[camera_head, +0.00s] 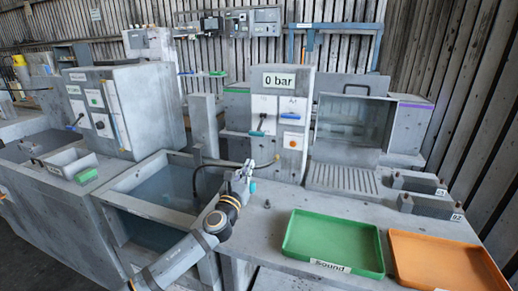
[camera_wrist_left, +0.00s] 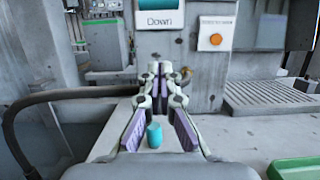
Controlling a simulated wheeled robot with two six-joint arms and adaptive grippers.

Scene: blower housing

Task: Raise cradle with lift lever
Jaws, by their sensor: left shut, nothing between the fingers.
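My left gripper (camera_head: 245,172) is raised over the near bench edge, beside the water tank. In the left wrist view its fingers (camera_wrist_left: 160,75) are closed together with nothing between them. They point at the grey control post, below a white plate (camera_wrist_left: 160,20) marked "Down" with a teal part on it. In the head view this plate carries a small teal-and-dark lever (camera_head: 262,122), which looks like the lift lever. The gripper is apart from it, lower and nearer. The tank (camera_head: 165,187) holds bluish water; I cannot make out a cradle. My right gripper is out of view.
A dark hose (camera_head: 197,172) arches from the tank behind my gripper. An orange button (camera_head: 292,141) sits right of the lever under a "0 bar" display (camera_head: 280,80). Green (camera_head: 335,240) and orange (camera_head: 440,262) trays lie at right. A glass-fronted chamber (camera_head: 352,122) stands behind.

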